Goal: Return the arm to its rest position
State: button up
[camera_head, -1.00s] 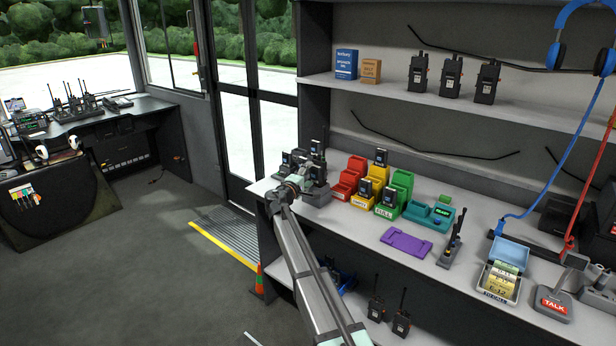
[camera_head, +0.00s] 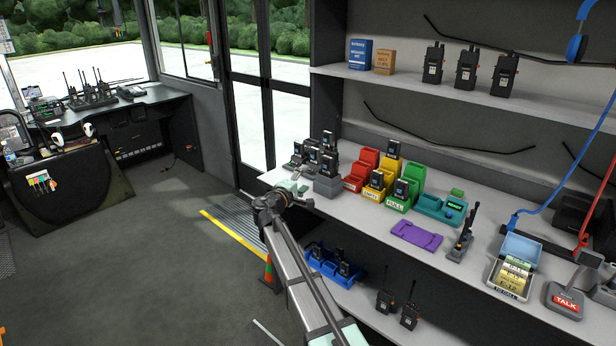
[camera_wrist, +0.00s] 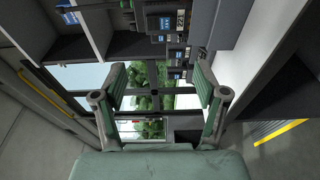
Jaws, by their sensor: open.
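My gripper (camera_head: 302,197) is at the end of my arm, by the left front edge of the long shelf counter (camera_head: 395,262). In the wrist view my gripper (camera_wrist: 160,88) has its two fingers spread apart with nothing between them. A grey charger stand with several dark radios (camera_head: 325,160) stands on the counter just behind it. These radios also show past the fingers at the top of the wrist view (camera_wrist: 172,25). My arm runs from the bottom of the head view up to the counter.
Red, yellow and green bins (camera_head: 403,182), a teal charger (camera_head: 443,208) and a purple tray (camera_head: 416,236) stand on the counter. A blue charger (camera_head: 335,262) is on the lower shelf.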

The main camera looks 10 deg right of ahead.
jog(key=shift+s, duration=0.1)
jog(key=s+d+f+m+g+y+p, duration=0.15)
jog(key=s+f+g, duration=0.25)
jog(key=s+f, duration=0.75)
jog(key=s+d+f+m+g+y, duration=0.2)
jog(key=s+d+f+m+g, duration=0.15)
jog(key=s+f, duration=0.8)
jog(key=s+d+f+m+g+y, duration=0.15)
jog(key=s+f+g, duration=0.45)
jog(key=f, duration=0.9)
jog(key=s+f+m+g+y+p, duration=0.1)
jog(key=s+f, duration=0.3)
jog(key=s, duration=1)
jog(key=s+f+m+g+y+p, duration=0.1)
jog(key=s+f+g+y, duration=0.2)
jog(key=s, duration=1.2)
jog(key=s+f+m+g+y+p, duration=0.1)
jog(key=s+f, duration=0.4)
jog(key=s, duration=0.9)
jog(key=m+g, duration=0.1)
jog(key=g, duration=0.1)
jog(key=shift+s+d+f+g+y, duration=0.2)
jog(key=shift+d+g+y, duration=0.1)
jog(key=shift+g+y, duration=0.1)
jog(key=shift+c, duration=0.3)
